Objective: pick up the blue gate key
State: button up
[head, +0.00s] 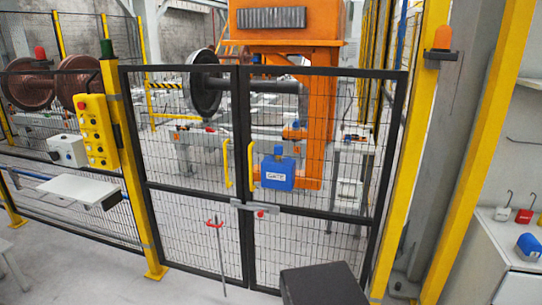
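A blue block labelled "GATE" (278,172) with a smaller blue part on top is at the right-hand leaf of the black mesh gate (241,160), above the latch. A second blue object (528,246) lies on the white cabinet top (500,262) at the right edge; its label is not readable. I cannot tell for certain which of the two is the gate key. My gripper is not in view, so its state and its distance to either blue thing do not show.
The double gate is closed, with a grey latch bar (262,210) across the middle. A yellow button panel (96,132) is at left.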

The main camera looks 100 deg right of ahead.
aim_at(278, 148)
jog(key=z, duration=0.05)
jog(key=i, duration=0.7)
jog(key=z, duration=0.8)
jog(key=k, duration=0.15)
jog(key=z, duration=3)
